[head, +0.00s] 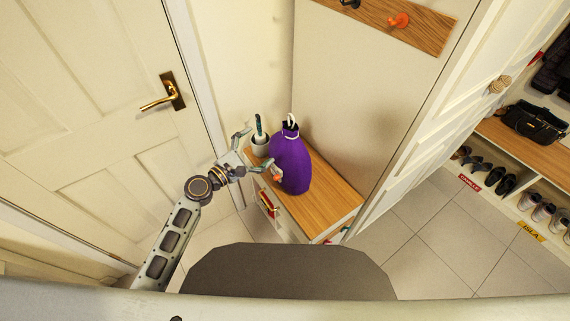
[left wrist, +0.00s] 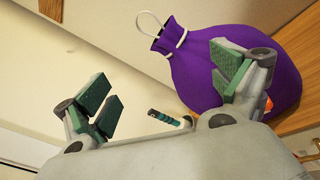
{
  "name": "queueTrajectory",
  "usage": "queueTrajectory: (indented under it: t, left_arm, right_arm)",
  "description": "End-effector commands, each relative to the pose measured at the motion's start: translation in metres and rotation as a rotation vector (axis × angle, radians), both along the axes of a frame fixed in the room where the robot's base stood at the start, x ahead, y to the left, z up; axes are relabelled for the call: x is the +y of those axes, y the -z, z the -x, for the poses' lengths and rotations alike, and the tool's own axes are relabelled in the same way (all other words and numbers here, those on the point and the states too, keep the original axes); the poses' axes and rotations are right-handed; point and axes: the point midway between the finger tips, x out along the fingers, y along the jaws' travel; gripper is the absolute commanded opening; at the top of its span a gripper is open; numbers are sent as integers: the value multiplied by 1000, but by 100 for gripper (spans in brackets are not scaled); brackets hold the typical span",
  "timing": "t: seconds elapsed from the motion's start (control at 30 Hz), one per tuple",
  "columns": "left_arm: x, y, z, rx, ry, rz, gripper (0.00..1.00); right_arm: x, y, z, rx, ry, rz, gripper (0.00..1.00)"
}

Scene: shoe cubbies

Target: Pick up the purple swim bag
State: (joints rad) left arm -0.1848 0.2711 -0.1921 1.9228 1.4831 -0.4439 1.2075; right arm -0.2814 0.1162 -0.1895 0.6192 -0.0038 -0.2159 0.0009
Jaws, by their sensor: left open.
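The purple swim bag (head: 289,163) stands upright on the wooden top of a small cabinet in the head view, its neck gathered with a white cord loop at the top. It also shows in the left wrist view (left wrist: 225,65), large at the upper right. My left gripper (head: 257,149) is open and empty, just left of the bag. In the left wrist view its right finger overlaps the bag's near side, and the left finger (left wrist: 95,105) is over pale background. I cannot tell whether the right finger touches the bag. My right gripper is not in view.
A light cup (head: 260,145) holding a dark-handled brush stands left of the bag, close behind my gripper. A small orange item (head: 277,175) is at the bag's lower left. The cabinet top (head: 328,201) is bare at right. A door (head: 90,110) is at left; shoe cubbies are far right.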

Motion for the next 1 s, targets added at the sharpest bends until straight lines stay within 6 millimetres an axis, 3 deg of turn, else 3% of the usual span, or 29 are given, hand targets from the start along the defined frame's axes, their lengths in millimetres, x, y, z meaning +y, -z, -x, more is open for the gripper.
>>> queueTrajectory:
  t: [0.2, 0.5, 1.0]
  left_arm:
    - [-7, -9, 6, 176, 33, 255, 95]
    - [-10, -9, 9, 376, 50, 478, 95]
    - [-10, -9, 9, 435, 47, 543, 95]
  right_arm:
    - [-8, -1, -9, -10, -2, 8, 85]
    - [-16, -1, -1, -2, -3, 17, 85]
    - [-5, 0, 10, 10, -1, 6, 85]
